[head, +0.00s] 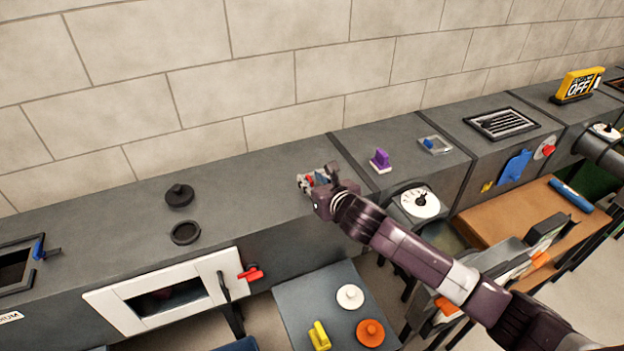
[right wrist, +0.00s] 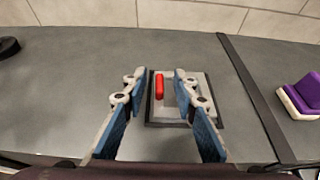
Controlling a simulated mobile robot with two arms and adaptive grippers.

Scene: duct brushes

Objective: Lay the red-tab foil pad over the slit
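The red-tab foil pad (right wrist: 172,108) is a light grey square with an upright red tab (right wrist: 159,86). It lies flat on the grey counter within a dark border, and shows small in the head view (head: 308,184), partly hidden by my gripper. My right gripper (right wrist: 159,79) is open, its blue-lined fingers on either side of the red tab with gaps between. It also shows in the head view (head: 320,179). I cannot make out a slit; whether one is under the pad is hidden. My left gripper is not in view.
A purple brush-like block (head: 380,160) and a blue-tabbed grey plate (head: 435,145) stand to the right. A slatted vent (head: 502,123) is farther right. A black knob (head: 179,195) and black ring (head: 185,232) are left. A brick wall runs behind the counter.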

